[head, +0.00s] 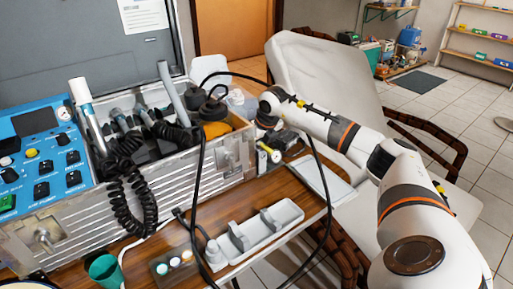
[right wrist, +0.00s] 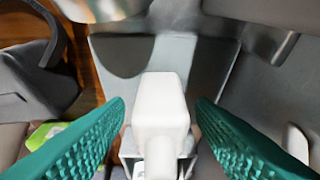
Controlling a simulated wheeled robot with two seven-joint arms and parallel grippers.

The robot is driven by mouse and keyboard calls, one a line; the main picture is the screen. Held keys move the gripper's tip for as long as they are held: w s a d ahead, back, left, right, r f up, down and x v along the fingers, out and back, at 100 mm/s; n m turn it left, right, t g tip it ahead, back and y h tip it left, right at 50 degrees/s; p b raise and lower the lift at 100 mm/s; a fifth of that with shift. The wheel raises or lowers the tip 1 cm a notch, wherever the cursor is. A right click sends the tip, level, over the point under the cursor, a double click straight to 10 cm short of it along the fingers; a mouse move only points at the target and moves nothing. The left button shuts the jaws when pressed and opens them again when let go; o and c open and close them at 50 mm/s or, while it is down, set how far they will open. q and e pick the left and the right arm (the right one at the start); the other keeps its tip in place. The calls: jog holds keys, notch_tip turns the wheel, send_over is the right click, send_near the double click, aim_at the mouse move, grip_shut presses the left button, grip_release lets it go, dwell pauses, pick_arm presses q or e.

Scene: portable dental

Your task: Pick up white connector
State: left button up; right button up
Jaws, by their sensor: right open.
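The white connector (right wrist: 160,103) shows in the right wrist view as a pale block with a round stem toward the bottom edge. My right gripper (right wrist: 161,108) is open, with one green ridged finger on each side of the connector and a visible gap on both sides. In the head view my right arm reaches in from the right, and its gripper (head: 268,150) is at the right end of the metal case. I cannot make out the connector there. My left gripper is not in view.
The open metal case (head: 180,188) holds handpieces with coiled black cords. On the wooden table (head: 300,178) are a pale holder tray (head: 262,233), a green cup (head: 104,270) and a black cable (head: 197,200). A pale reclining chair (head: 325,80) stands behind my right arm.

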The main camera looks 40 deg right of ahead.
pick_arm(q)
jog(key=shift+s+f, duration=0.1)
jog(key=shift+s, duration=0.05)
pick_arm(e)
jog(key=shift+c, duration=0.3)
jog(key=c, duration=0.3)
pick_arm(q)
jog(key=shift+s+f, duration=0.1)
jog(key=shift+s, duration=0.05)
pick_arm(e)
jog(key=c, duration=0.7)
jog(key=shift+r, duration=0.1)
jog(key=shift+r, duration=0.25)
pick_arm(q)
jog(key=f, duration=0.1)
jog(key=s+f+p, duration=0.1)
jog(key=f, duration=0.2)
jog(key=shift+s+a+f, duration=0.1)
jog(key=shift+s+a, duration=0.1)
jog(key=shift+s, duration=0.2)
pick_arm(e)
notch_tip(320, 180, up, 10)
jog(key=shift+f, duration=0.25)
